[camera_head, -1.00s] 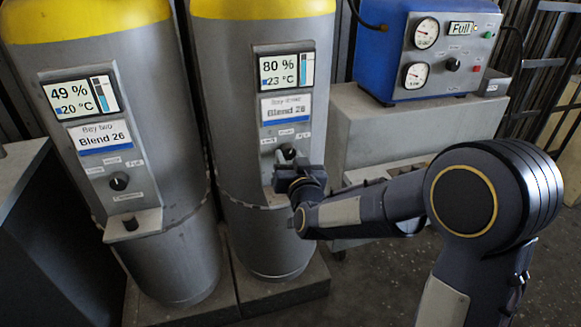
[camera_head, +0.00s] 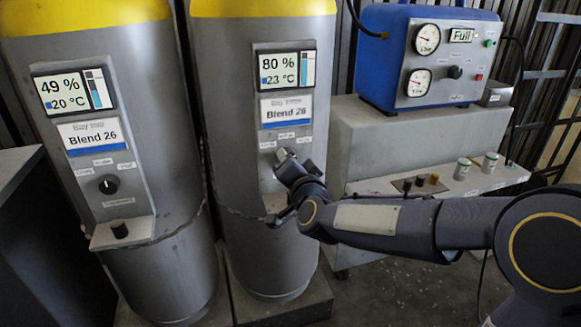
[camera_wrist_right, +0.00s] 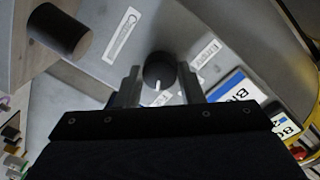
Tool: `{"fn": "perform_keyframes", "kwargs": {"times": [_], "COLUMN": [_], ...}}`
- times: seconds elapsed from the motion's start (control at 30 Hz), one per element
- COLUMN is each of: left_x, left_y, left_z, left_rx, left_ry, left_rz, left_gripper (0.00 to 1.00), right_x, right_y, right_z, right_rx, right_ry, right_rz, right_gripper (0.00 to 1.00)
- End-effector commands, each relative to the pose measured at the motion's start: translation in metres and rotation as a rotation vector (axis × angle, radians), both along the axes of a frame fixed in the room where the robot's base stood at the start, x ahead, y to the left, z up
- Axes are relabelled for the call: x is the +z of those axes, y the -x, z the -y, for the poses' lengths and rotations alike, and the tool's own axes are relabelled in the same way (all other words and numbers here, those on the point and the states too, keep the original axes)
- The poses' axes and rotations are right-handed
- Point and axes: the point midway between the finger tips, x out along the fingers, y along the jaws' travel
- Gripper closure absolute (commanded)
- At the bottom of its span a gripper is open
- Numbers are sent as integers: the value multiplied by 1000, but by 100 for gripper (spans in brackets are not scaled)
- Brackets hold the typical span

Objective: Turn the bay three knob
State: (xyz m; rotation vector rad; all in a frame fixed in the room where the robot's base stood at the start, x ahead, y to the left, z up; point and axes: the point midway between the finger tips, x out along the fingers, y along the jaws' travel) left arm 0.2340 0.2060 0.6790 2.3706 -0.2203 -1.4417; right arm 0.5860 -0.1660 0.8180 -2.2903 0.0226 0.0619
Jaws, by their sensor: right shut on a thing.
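The right-hand grey cylinder (camera_head: 240,100) with a yellow top has a control panel with a display reading 80 % and 23 °C. Its label (camera_head: 286,110) reads Blend 26; the bay line is too blurred to read surely. My right gripper (camera_head: 283,157) is at this panel, below the label, and hides the knob in the head view. In the right wrist view, the dark round knob (camera_wrist_right: 160,70) with a white pointer mark sits between the fingertips of my right gripper (camera_wrist_right: 158,82), which is shut on it. My left gripper is not in view.
The left cylinder's panel, labelled Bay two, has its own black knob (camera_head: 108,184) and a dark stub (camera_head: 119,229) below. A blue gauge box (camera_head: 385,65) stands on a grey block at right. A shelf (camera_head: 500,178) below holds small jars. A similar dark cylinder (camera_wrist_right: 57,30) shows beside the gripper.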

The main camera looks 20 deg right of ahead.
Motion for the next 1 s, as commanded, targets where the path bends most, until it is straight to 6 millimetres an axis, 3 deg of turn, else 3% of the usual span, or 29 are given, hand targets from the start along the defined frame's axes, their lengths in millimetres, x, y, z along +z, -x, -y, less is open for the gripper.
{"fn": "perform_keyframes", "kwargs": {"times": [0.47,0.5,0.63,1.0], "left_x": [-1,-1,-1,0], "left_y": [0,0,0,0], "left_z": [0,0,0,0], "left_rx": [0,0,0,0], "left_ry": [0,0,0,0], "left_rz": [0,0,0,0], "left_gripper": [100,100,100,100], "right_x": [-1,-1,-1,1], "right_y": [0,0,0,5], "right_z": [0,0,0,0], "right_rx": [-1,-1,0,1], "right_ry": [-18,-18,-17,-16], "right_rz": [-3,-3,-2,-1], "right_gripper": [88,63,46,44]}}
